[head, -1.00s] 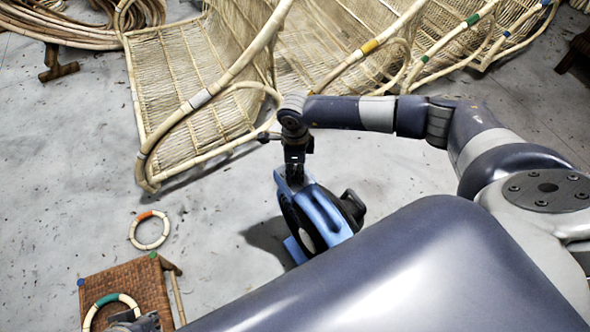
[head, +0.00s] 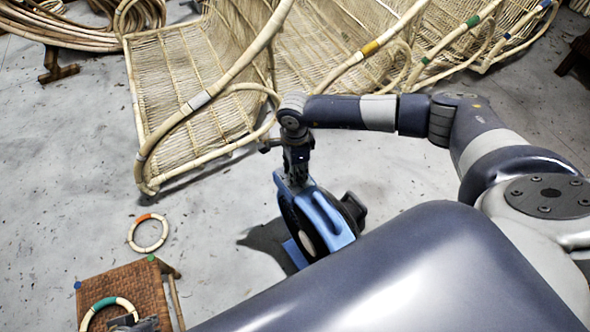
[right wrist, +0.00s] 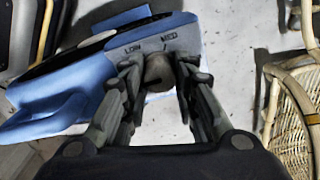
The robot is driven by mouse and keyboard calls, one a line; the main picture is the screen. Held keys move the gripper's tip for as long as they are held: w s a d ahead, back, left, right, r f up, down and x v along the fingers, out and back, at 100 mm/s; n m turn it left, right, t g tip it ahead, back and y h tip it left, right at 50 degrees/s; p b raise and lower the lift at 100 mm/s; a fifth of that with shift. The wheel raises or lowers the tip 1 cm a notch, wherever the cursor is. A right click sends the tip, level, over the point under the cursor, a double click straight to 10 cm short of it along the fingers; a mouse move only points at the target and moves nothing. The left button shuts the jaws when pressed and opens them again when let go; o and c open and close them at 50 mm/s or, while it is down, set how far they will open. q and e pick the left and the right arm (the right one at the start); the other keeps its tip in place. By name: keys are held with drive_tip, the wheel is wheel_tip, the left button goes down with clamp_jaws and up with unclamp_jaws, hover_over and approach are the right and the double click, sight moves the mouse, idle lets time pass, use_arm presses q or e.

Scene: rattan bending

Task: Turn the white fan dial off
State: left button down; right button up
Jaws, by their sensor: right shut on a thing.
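A blue fan (head: 322,218) with a dark round grille stands on the floor in the middle of the head view. In the right wrist view its blue body (right wrist: 75,85) has a control face with LOW and MED labels. A greyish-brown dial (right wrist: 158,72) sits just below those labels. My right gripper (right wrist: 158,78) is shut on the dial, one finger on each side. In the head view this gripper (head: 293,176) reaches down onto the top of the fan. A dark grey part, apparently my left gripper (head: 140,324), shows at the bottom edge; its fingers are unclear.
A woven stool (head: 133,287) stands at lower left, with a teal-banded ring (head: 86,318) on it. An orange-banded ring (head: 148,233) lies on the floor. Rattan chair frames (head: 190,85) stand behind the fan. Bare floor lies left of the fan.

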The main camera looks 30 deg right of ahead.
drive_tip(key=o, duration=1)
drive_tip(key=shift+o, duration=0.2)
wheel_tip(320, 180, up, 12)
